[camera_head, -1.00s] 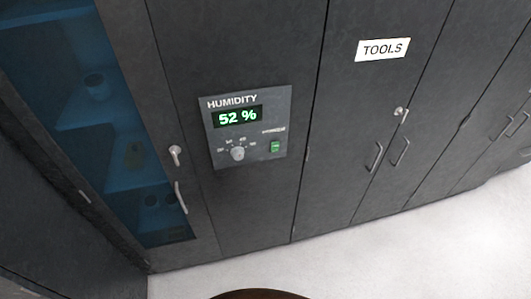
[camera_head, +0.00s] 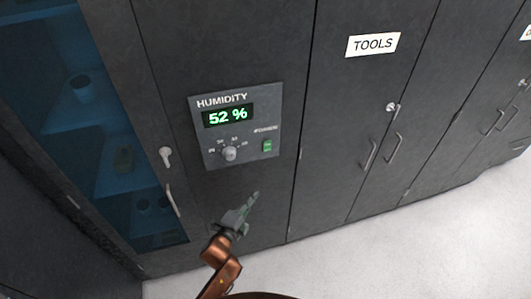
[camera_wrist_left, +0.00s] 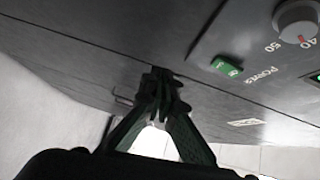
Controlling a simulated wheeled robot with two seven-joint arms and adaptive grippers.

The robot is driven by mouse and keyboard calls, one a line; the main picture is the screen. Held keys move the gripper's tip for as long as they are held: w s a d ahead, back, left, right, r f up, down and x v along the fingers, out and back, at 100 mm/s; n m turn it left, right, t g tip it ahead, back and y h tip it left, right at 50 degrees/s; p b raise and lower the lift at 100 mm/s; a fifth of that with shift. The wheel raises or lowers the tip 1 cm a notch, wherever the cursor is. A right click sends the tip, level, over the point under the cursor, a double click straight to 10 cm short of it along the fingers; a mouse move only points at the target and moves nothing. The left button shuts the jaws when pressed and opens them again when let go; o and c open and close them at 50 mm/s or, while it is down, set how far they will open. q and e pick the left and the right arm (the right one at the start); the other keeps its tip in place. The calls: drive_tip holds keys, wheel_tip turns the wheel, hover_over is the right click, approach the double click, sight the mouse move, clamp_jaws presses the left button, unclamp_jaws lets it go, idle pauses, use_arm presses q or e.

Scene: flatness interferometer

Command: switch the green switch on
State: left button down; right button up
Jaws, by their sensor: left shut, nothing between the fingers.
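The green switch (camera_head: 267,146) is a small rocker at the lower right of the grey humidity panel (camera_head: 211,164) on the cabinet front. It also shows in the left wrist view (camera_wrist_left: 226,66), next to the word POWER; which way it is tipped is hard to tell. My left gripper (camera_head: 255,195) is shut and empty, below the panel and a little left of the switch in the head view, apart from it. In the wrist view its closed fingertips (camera_wrist_left: 165,78) are in front of the dark cabinet face. My right gripper is not in view.
The panel has a lit 52 % display (camera_head: 228,116) and a round knob (camera_head: 229,154). A glass-door cabinet (camera_head: 110,130) stands left. A cabinet labelled TOOLS (camera_head: 372,44) with protruding handles stands right. The pale floor (camera_head: 400,250) is clear.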

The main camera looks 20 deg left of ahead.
use_arm(q)
wheel_tip(320, 180, up, 12)
drive_tip(key=s+d+m+t, duration=0.1)
drive_tip(key=s+m+t, duration=0.1)
drive_tip(key=shift+d+m+h, duration=0.3)
drive_tip(key=shift+h, duration=0.1)
drive_tip(key=shift+w+r, duration=0.15)
approach(271, 143)
drive_tip(key=w+d, duration=0.3)
drive_tip(key=shift+w+a+r+p, duration=0.1)
drive_tip(key=shift+w+a+p, duration=0.15)
drive_tip(key=shift+w+a, duration=0.3)
drive_tip(key=shift+w+a+r+p, duration=0.1)
drive_tip(key=shift+w+a+p, duration=0.2)
drive_tip(key=shift+w, duration=0.45)
